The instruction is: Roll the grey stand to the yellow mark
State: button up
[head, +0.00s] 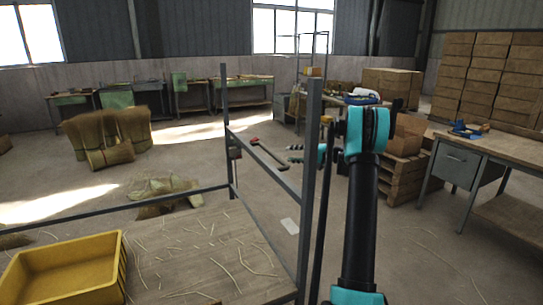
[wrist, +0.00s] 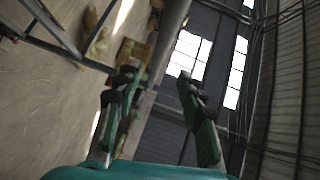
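A grey metal stand (head: 308,190) fills the front of the head view, with upright posts, rails and a wooden deck (head: 190,262) strewn with straw. I take this to be the grey stand. My gripper (head: 291,154) is beyond its near right post, partly hidden by it. In the wrist view my gripper (wrist: 157,78) has its two fingers well apart, with nothing between them. Grey bars (wrist: 62,38), probably of the stand, cross the upper left there, away from the fingers. I cannot make out a yellow mark in either view.
A yellow bin (head: 62,270) sits at the deck's left. Straw bundles (head: 108,135) stand on the floor behind. A workbench (head: 490,150) and a pallet (head: 385,178) stand at the right. Bare floor (head: 425,250) shows at the lower right.

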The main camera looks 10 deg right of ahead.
aim_at(272, 154)
jog(key=x, duration=1)
jog(key=shift+w+a, duration=0.15)
jog(key=shift+a, duration=0.15)
grip_shut()
